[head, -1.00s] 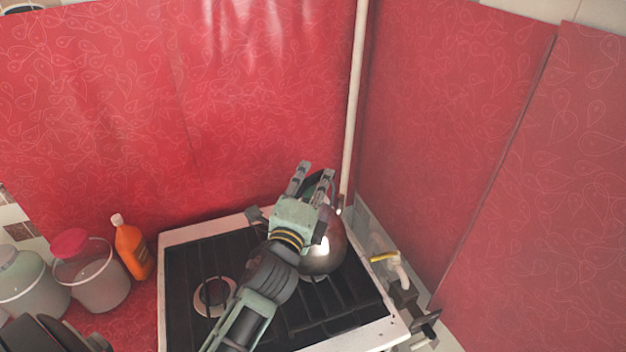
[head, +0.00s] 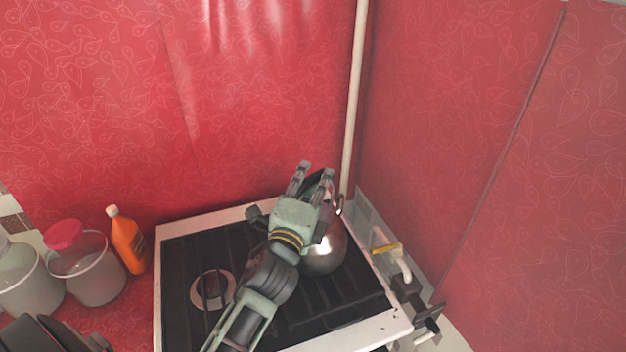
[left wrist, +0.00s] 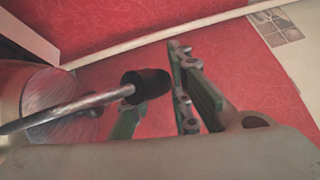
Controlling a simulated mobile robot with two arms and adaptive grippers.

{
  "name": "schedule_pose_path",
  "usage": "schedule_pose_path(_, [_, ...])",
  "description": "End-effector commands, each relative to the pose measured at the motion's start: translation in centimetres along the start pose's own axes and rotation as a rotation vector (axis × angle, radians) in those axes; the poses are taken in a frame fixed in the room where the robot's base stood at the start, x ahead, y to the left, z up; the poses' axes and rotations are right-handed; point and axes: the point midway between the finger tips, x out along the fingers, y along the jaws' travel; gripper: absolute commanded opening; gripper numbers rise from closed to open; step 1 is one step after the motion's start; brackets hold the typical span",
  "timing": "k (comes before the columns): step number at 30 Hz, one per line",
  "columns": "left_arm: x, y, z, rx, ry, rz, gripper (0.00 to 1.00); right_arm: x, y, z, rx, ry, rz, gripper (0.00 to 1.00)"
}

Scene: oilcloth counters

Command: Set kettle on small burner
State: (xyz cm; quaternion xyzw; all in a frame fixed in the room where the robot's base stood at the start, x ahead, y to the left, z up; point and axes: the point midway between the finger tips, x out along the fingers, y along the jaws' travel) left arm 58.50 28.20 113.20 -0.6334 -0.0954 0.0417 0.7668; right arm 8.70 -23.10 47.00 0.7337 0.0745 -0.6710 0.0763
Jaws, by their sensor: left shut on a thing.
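The shiny metal kettle (head: 327,252) is over the right part of the black stove top (head: 180,262), partly behind my left gripper. I cannot tell whether its base touches the grate. My left gripper (head: 316,172) reaches over the kettle and is shut on its handle, which is mostly hidden in the head view. In the left wrist view, the kettle's round body (left wrist: 50,108) is at the left, with a rod and black grip (left wrist: 146,84) by the fingers. A burner ring (head: 197,291) shows at the stove's left. My right gripper is not in view.
An orange bottle (head: 127,240) and jars, one with a red lid (head: 64,234), stand left of the stove. A pale pipe (head: 353,100) rises in the wall corner behind the kettle.

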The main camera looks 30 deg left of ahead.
Motion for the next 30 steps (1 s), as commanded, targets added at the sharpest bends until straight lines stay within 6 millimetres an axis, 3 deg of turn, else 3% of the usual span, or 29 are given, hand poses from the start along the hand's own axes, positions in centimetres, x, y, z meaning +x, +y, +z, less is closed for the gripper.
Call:
schedule_pose_path(14, [-0.1, 0.5, -0.1, 0.0, 0.0, -0.008, 0.0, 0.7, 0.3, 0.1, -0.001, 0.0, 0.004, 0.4])
schedule_pose_path(15, [-0.1, 0.5, -0.1, 0.0, 0.0, -0.009, 0.19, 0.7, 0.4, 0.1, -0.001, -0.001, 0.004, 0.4])
schedule_pose_path(22, [-0.1, 0.6, -0.1, 0.0, 0.0, -0.005, 0.39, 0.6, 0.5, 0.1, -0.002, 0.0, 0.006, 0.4])
schedule_pose_path(30, [-0.1, 1.2, -0.2, 0.0, 0.0, 0.008, 0.4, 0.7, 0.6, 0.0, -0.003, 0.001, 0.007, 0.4])
